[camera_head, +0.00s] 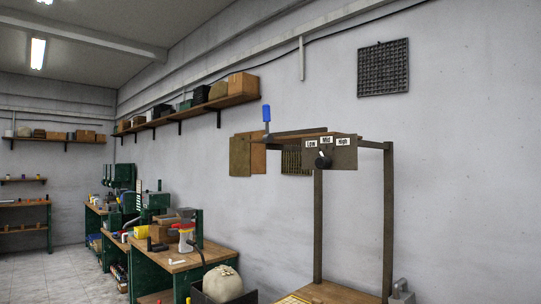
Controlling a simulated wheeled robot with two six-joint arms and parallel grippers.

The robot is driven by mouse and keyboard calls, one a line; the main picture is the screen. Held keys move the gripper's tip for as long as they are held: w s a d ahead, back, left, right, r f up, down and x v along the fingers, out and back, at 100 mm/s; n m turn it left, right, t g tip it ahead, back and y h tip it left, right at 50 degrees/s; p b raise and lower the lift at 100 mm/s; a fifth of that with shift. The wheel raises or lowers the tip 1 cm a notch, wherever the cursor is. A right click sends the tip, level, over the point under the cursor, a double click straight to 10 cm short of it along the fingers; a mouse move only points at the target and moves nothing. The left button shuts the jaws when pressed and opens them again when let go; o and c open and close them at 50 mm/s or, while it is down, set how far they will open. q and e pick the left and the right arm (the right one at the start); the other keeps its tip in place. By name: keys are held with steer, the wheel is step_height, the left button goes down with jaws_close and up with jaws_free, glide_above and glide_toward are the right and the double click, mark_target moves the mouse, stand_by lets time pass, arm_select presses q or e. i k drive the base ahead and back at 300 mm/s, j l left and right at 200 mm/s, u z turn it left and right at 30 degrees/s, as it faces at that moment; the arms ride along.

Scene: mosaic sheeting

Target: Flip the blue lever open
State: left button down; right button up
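The blue lever (266,113) stands upright at the left end of a brown metal frame (388,215), in the middle of the view. Its blue handle is at the top, with a grey shank below. On the front of the frame is a panel (345,158) with labels Low, Mid and High and a black knob (323,161) below them. What the lever connects to is too small to tell. Neither of my grippers is in view.
The frame rises from a wooden bench (335,292). A grey object (402,293) is at the bottom right, partly cut off. A cream rounded object (222,283) sits in a dark box at the lower left. Green workbenches (170,264) line the wall behind.

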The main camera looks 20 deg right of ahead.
mark_target(267, 138)
steer(key=i+z, duration=0.25)
steer(key=i, duration=0.25)
steer(key=i+z, duration=0.2)
steer(key=i, duration=0.25)
steer(key=i+j+z, duration=0.25)
steer(key=i, duration=0.25)
steer(key=i+j+z, duration=0.2)
steer(key=i, duration=0.25)
steer(key=i+j+z, duration=0.65)
steer(key=i+j, duration=0.15)
